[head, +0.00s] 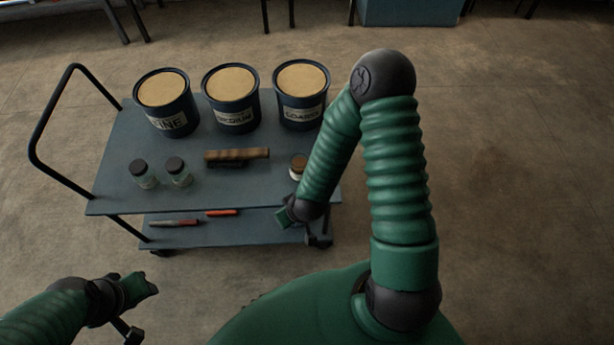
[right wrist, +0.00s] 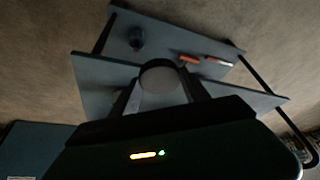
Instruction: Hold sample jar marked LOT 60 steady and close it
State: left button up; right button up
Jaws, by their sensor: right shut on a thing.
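A small jar (head: 298,168) with a pale label and a brown top stands near the right end of the trolley top, partly hidden by my right arm. Its lettering is too small to read. My right gripper (head: 285,216) is at the trolley's front edge, in front of that jar. In the right wrist view my right gripper (right wrist: 160,95) is shut on a round grey thing (right wrist: 160,76). I cannot tell whether this is a lid or a whole jar. My left gripper (head: 140,300) is low at the left, clear of the trolley; its fingers are unclear.
The trolley (head: 120,190) carries two dark-lidded jars (head: 143,175) (head: 178,173), a brown block-like thing (head: 237,156) and three labelled buckets (head: 167,100) (head: 232,97) (head: 301,95). An orange tool (head: 222,212) and a red-and-grey tool (head: 175,222) lie on the lower shelf. Floor is clear at right.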

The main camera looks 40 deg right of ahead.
aim_at(298, 160)
jog(key=z, duration=3.45)
jog(key=i+l, duration=0.1)
jog(key=i, duration=0.45)
jog(key=i+j+u, duration=0.1)
jog(key=i+u, duration=0.7)
jog(key=i, duration=0.2)
jog(key=i+l+u, duration=0.25)
jog(key=i+u, duration=0.15)
jog(key=i+l+u, duration=0.4)
jog(key=i+j+u, duration=0.25)
jog(key=i+u, duration=0.2)
jog(key=i, duration=0.65)
jog(key=i+l+u, duration=0.15)
jog(key=i+u, duration=0.25)
jog(key=i, duration=0.7)
jog(key=i+u, duration=0.25)
jog(key=u, duration=3.9)
